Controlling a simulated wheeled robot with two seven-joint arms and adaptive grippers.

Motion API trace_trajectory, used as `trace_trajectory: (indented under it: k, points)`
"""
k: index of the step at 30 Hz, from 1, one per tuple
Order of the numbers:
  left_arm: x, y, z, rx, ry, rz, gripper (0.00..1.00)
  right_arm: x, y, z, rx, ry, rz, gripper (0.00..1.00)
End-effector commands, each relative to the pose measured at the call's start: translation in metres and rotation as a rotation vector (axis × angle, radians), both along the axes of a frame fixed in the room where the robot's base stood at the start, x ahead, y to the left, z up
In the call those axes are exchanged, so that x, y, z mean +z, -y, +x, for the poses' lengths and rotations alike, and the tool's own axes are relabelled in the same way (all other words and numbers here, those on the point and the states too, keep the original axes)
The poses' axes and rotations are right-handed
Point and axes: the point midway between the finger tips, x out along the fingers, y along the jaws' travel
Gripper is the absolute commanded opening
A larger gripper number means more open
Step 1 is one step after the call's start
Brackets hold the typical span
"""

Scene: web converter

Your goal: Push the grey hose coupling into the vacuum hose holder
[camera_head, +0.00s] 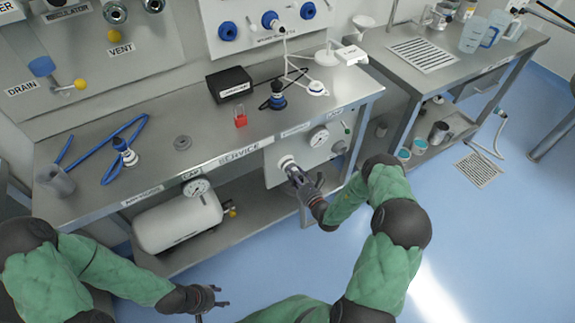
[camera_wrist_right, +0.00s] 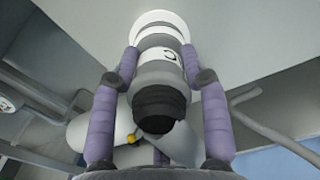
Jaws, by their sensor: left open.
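The vacuum hose holder (camera_head: 285,160) is a pale round socket on the grey front panel under the bench; its white ring (camera_wrist_right: 160,18) shows at the top of the right wrist view. The grey hose coupling (camera_wrist_right: 160,75), with a black ribbed end, lies in line with that ring and appears to meet it; how deep it sits cannot be told. My right gripper (camera_head: 302,178) is at the panel, and in the wrist view its fingers (camera_wrist_right: 160,62) close on both sides of the coupling. My left gripper (camera_head: 222,296) is open and empty, low in front of the bench.
A white tank (camera_head: 178,222) lies on the lower shelf. A blue hose (camera_head: 105,150), red padlock (camera_head: 240,120) and black box (camera_head: 229,84) are on the bench.

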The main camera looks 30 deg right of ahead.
Motion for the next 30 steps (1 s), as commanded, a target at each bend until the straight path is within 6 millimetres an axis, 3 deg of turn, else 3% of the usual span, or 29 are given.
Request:
trace_trajectory:
  k: [30]
  points:
    - [0.012,0.0,0.0,0.0,0.0,0.0,0.47,0.0,0.003,-0.039,0.0,0.0,0.0,0.0]
